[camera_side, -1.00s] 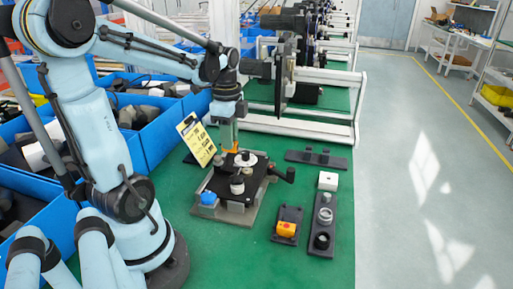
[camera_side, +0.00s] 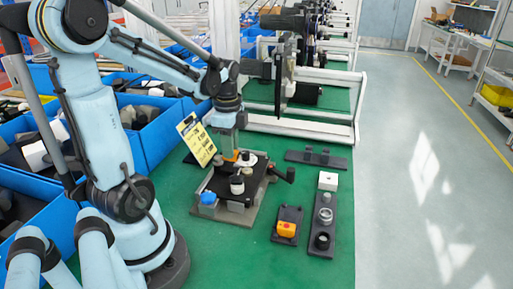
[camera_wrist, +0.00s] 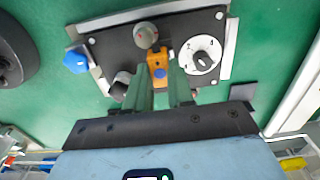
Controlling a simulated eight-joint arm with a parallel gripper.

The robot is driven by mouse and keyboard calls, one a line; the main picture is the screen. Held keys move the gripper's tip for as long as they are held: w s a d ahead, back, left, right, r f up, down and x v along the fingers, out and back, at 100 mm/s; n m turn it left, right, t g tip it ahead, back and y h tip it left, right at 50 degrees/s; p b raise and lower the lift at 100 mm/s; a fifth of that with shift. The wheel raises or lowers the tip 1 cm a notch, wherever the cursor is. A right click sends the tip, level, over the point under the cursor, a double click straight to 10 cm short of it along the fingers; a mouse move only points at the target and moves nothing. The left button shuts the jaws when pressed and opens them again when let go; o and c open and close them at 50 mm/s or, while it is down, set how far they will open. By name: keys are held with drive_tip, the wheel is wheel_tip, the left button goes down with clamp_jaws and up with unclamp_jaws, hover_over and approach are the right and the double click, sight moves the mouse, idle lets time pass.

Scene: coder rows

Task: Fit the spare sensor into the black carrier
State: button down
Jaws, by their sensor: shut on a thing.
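My gripper (camera_side: 229,150) is low over the black plate of the fixture, its fingers pointing down. In the wrist view, its two green-grey fingers (camera_wrist: 161,80) are shut on an orange sensor (camera_wrist: 157,62), which also shows in the side view (camera_side: 231,156). The sensor is at the black carrier (camera_wrist: 108,45), between a grey round knob (camera_wrist: 146,35) and a white dial (camera_wrist: 200,55). The carrier plate also shows in the side view (camera_side: 257,187). I cannot tell whether the sensor touches or sits in it; the fingers hide its near end.
A blue knob (camera_side: 208,198) sits at the fixture's corner and a black handle (camera_side: 288,175) sticks out right. A yellow sign (camera_side: 197,140) stands close left of my gripper. Right are a small black tray with an orange-yellow part (camera_side: 286,230) and a long dark tray (camera_side: 316,234).

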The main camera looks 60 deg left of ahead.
drive_tip(key=shift+f, duration=0.1)
drive_tip(key=shift+f, duration=0.9)
drive_tip(key=shift+f, duration=0.7)
idle(1.0)
drive_tip(key=c, duration=0.9)
unclamp_jaws()
drive_tip(key=shift+r, duration=0.15)
wheel_tip(320, 180, up, 12)
